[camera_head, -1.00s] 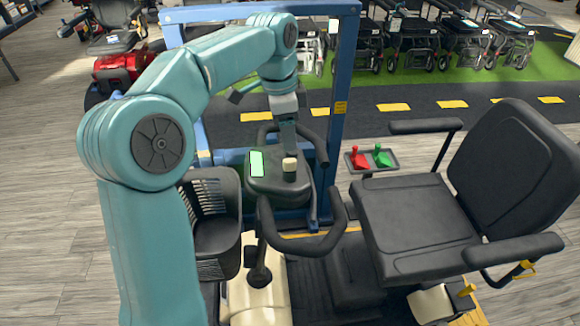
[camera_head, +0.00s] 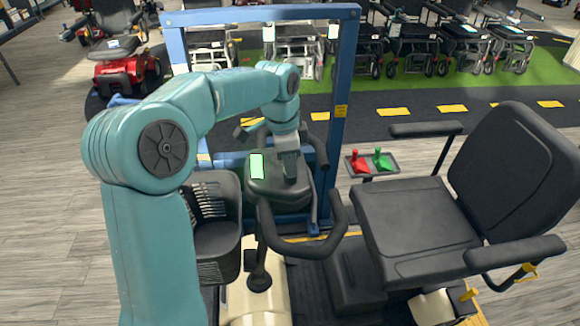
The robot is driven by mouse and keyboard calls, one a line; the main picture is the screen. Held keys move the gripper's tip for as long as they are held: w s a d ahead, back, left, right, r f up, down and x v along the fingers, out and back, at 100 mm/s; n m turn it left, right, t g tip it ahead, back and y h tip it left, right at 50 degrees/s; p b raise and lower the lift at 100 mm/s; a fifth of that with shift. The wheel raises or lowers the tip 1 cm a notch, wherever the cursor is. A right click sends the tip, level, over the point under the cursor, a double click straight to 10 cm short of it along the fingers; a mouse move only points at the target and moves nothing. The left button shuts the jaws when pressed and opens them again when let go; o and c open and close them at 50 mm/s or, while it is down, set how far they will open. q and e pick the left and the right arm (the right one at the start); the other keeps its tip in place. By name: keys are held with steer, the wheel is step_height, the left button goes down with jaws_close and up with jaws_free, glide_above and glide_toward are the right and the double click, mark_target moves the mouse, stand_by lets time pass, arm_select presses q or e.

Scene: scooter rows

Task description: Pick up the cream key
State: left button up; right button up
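My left gripper (camera_head: 290,170) points down at the right part of the black scooter console (camera_head: 262,188). The cream key that stood on that part of the console does not show now; the gripper covers its place. I cannot see the gap between the fingers, nor whether they touch or hold the key. My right gripper is not in view.
The console bears a lit green screen (camera_head: 257,166), with black handlebars (camera_head: 325,240) around it. A blue frame (camera_head: 342,110) stands behind. A black basket (camera_head: 217,235) is at the left, a black seat (camera_head: 415,215) at the right, and a tray with red and green levers (camera_head: 372,162) between.

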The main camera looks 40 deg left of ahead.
arm_select(q)
jaws_close()
